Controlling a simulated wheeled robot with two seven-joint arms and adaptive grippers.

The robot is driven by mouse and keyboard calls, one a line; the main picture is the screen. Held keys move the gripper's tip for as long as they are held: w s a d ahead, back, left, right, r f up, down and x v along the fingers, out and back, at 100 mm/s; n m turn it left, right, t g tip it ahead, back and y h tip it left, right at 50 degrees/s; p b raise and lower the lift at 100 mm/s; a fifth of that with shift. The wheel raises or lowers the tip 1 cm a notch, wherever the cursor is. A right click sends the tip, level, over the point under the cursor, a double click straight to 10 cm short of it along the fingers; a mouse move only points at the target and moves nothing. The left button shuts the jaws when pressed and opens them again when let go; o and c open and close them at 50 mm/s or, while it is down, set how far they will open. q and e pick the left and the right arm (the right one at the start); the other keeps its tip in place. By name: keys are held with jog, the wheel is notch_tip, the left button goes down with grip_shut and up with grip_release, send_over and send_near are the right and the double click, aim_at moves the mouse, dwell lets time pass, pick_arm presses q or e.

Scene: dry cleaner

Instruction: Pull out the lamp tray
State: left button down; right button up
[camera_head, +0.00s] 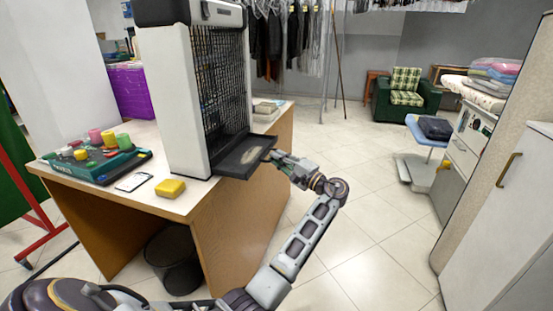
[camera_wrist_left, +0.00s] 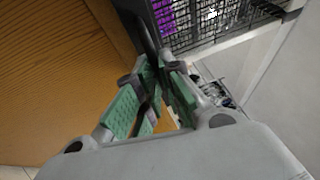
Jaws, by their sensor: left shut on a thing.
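The lamp tray (camera_head: 240,160) is a dark, shallow tray at the base of a tall white and black unit (camera_head: 187,100) with a mesh front. The tray sticks out past the unit's front, over the desk edge. My left gripper (camera_head: 270,156) is shut on the tray's outer edge. In the left wrist view its green-padded fingers (camera_wrist_left: 158,75) close on a thin dark edge of the tray (camera_wrist_left: 148,35). The tray's inner end is hidden in the unit. My right gripper is in neither view.
The unit stands on a wooden desk (camera_head: 235,215). A yellow block (camera_head: 170,188), a phone-like slab (camera_head: 133,182) and a dark green tray of colored spools (camera_head: 95,163) lie on its left part. A black bin (camera_head: 172,260) stands below.

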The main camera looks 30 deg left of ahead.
pick_arm(q)
jog(key=shift+f, duration=0.1)
jog(key=c, duration=1.8)
grip_release()
jog(key=shift+a, duration=0.1)
jog(key=shift+c, duration=0.2)
